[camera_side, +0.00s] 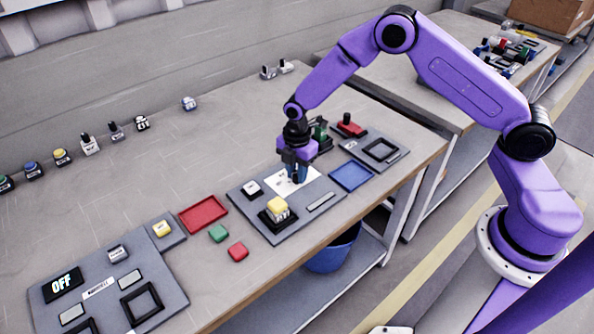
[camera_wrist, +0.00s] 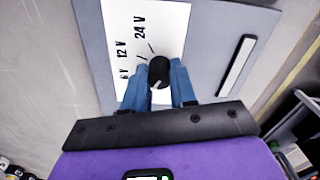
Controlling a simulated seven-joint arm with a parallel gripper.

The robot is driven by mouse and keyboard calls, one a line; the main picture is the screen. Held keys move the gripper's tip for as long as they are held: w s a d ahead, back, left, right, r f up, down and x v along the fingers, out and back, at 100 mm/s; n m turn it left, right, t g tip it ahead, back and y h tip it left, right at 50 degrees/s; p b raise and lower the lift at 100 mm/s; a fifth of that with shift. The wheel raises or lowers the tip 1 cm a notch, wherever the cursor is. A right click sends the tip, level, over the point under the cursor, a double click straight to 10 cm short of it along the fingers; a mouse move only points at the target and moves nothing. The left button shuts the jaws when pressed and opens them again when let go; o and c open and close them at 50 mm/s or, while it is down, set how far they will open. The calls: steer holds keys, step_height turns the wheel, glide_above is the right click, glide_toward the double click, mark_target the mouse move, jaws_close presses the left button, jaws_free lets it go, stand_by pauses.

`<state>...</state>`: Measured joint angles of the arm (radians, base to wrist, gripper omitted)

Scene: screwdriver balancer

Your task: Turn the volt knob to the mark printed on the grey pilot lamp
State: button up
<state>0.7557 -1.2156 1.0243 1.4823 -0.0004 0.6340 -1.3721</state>
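The volt knob (camera_wrist: 159,72) is a black knob on a white plate (camera_wrist: 172,20) printed 6 V, 12 V and 24 V. A pale line on the knob points down and slightly left in the wrist view, away from the 24 V label. My gripper (camera_wrist: 160,68) has its blue fingers on both sides of the knob, seemingly touching it. In the side view my gripper (camera_side: 296,178) hides the knob. A whitish-grey lamp (camera_side: 253,188) stands on the same grey panel (camera_side: 262,222); its print is too small to read. I cannot tell whether it is the grey pilot lamp.
A yellow-capped block (camera_side: 277,207) stands on the panel. A blue tray (camera_side: 351,177), a red tray (camera_side: 203,214), and loose green (camera_side: 218,233) and red (camera_side: 238,251) blocks lie nearby. Several small lamps and switches line the back.

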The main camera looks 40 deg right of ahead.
jaws_close()
steer(key=m, duration=0.5)
steer(key=shift+m, duration=0.4)
steer(key=m, duration=1.2)
steer(key=shift+m, duration=0.3)
steer(key=m, duration=0.5)
steer(key=shift+m, duration=0.4)
